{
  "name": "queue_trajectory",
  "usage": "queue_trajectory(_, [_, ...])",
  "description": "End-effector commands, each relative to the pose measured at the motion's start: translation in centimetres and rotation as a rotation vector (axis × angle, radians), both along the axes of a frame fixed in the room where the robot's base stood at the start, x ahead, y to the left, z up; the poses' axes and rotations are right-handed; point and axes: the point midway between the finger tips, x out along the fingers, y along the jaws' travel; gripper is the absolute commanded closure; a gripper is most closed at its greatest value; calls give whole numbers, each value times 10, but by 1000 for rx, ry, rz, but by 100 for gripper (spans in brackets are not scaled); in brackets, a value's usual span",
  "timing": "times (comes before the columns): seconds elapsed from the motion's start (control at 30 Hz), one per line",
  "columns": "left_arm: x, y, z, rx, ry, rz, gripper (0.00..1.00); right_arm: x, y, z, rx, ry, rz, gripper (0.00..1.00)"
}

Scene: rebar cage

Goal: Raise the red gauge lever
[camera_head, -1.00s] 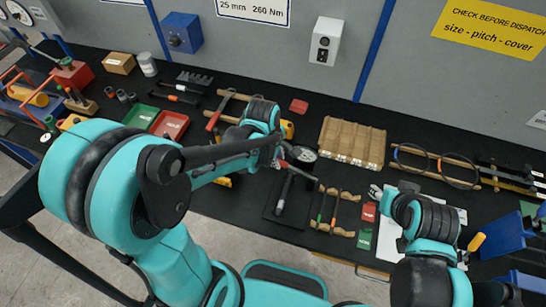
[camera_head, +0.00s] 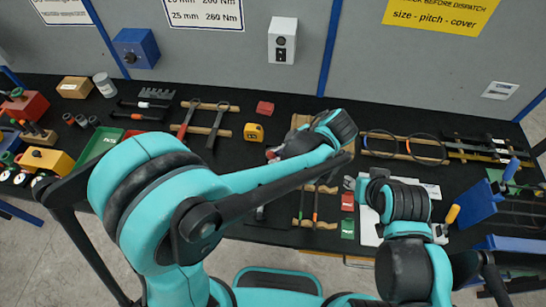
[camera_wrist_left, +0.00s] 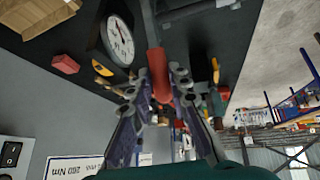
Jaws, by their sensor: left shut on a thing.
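The red lever (camera_wrist_left: 158,75) stands between the fingers of my left gripper (camera_wrist_left: 160,93) in the left wrist view. The fingers are closed around its red grip. The round white gauge dial (camera_wrist_left: 119,40) is just beyond it, up and to the left. In the head view my left gripper (camera_head: 280,150) is over the middle of the bench, its fingers largely hidden by my arm. My forearm and wrist hide the dial and most of the lever there.
A yellow tape measure (camera_head: 254,132) and a red block (camera_head: 265,108) lie behind my left arm. A blue stand (camera_head: 472,215) is at right. Bare black bench shows at back centre.

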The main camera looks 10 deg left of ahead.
Motion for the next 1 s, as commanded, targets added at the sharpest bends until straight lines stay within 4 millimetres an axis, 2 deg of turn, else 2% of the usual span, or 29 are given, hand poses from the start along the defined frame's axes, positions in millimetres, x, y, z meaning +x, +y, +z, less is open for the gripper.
queue_trajectory(0.5, [-1,-2,-1,16,3,1,100,0,0,-2,0,0,0,60])
queue_trajectory(0.53, [-1,-2,-1,16,3,1,74,0,0,-2,0,0,0,60])
queue_trajectory(0.6, [-1,-2,-1,16,3,1,61,0,0,-2,0,0,0,60])
queue_trajectory(0.87, [-1,-3,0,16,2,0,61,0,0,-1,0,0,0,60])
queue_trajectory(1.0, [-2,-7,7,16,2,0,61,0,0,-1,0,0,0,60])
